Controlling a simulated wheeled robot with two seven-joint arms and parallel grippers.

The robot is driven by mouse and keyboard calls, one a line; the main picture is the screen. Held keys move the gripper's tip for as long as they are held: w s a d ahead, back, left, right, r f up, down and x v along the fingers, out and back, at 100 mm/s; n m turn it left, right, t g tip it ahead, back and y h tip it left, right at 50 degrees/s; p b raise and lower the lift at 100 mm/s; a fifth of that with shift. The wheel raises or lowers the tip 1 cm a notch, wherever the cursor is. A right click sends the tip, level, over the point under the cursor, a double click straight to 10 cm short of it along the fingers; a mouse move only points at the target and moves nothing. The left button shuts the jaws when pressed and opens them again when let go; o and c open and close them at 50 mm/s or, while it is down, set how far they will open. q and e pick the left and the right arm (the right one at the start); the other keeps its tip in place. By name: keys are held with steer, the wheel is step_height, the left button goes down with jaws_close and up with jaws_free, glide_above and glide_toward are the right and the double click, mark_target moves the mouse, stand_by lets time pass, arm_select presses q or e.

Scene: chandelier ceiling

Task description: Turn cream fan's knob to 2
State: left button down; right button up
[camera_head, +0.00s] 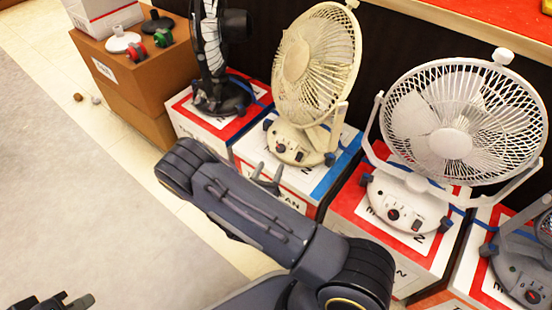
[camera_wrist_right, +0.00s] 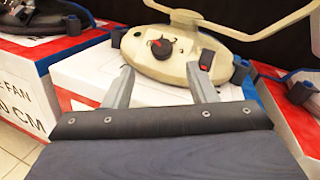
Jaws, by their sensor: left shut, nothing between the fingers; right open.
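The cream fan (camera_head: 318,62) stands upright on a white, red and blue box in the head view. Its base (camera_head: 318,140) carries a dark knob (camera_head: 281,149). In the right wrist view the round knob (camera_wrist_right: 161,48), black with a red mark, sits on the cream base (camera_wrist_right: 150,66), beside a dark switch (camera_wrist_right: 206,60). My right gripper (camera_head: 266,177) is open and empty in front of the base. Its fingers (camera_wrist_right: 163,75) point toward the knob, one on each side in the picture, apart from it. My left gripper (camera_head: 68,300) is shut and empty at the lower left, partly cut off.
A white fan (camera_head: 452,143) stands on a box to the right, with a grey fan (camera_head: 523,274) beyond it. A black fan (camera_head: 212,60) stands to the left. A brown carton (camera_head: 145,68) with small parts is further left.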

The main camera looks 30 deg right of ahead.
mark_target(279, 150)
steer(key=b+x, duration=0.1)
steer(key=x, duration=0.5)
steer(key=shift+d+b, duration=0.2)
steer(key=shift+b, duration=0.2)
steer(key=shift+w+d+r, duration=0.1)
steer(key=shift+w+d, duration=0.25)
steer(key=shift+d, duration=0.05)
steer(key=shift+c, duration=0.2)
steer(key=c, duration=0.9)
